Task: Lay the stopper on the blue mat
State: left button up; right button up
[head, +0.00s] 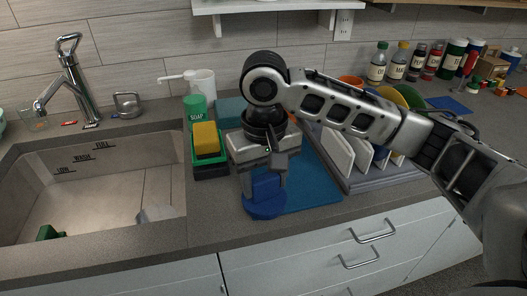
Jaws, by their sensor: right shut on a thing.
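The stopper (265,208) is a blue disc with a raised blue block on top. My right gripper (265,182) points down and is shut on that block, one finger on each side. The blue mat (314,188) lies on the counter behind and to the right of the stopper, partly hidden by my gripper and arm. In the picture the stopper overlaps the mat's front left part. I cannot tell whether it touches the mat or hangs just above. My left gripper is not in view.
The sink (110,205) is at the left, with a faucet (75,85) behind it. A green caddy (209,166) with a yellow sponge (205,137) stands left of my gripper. A dish rack (390,180) with plates is at the right. Several bottles stand at the back right.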

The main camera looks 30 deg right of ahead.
jog(key=shift+m, duration=0.4)
jog(key=r, duration=0.1)
jog(key=w+r, duration=0.1)
jog(key=r, duration=0.1)
jog(key=shift+w+d+r, duration=0.25)
jog(key=shift+d+r, duration=0.1)
jog(key=shift+r, duration=0.05)
notch_tip(320, 180, up, 4)
jog(key=r+m, duration=0.1)
jog(key=w+d+f, duration=0.3)
jog(key=w+d, duration=0.2)
jog(key=d, duration=0.1)
jog(key=w+d+f, duration=0.1)
jog(key=f, duration=0.2)
jog(key=w+d+f, duration=0.2)
jog(key=f, duration=0.1)
jog(key=w+d+f, duration=0.1)
jog(key=f, duration=0.2)
jog(key=shift+w+d+f, duration=0.15)
jog(key=shift+w+d, duration=0.05)
jog(key=shift+w, duration=0.1)
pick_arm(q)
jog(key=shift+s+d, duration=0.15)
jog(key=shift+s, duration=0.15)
pick_arm(e)
jog(key=shift+f, duration=0.2)
jog(key=shift+f, duration=0.15)
jog(key=o, duration=1)
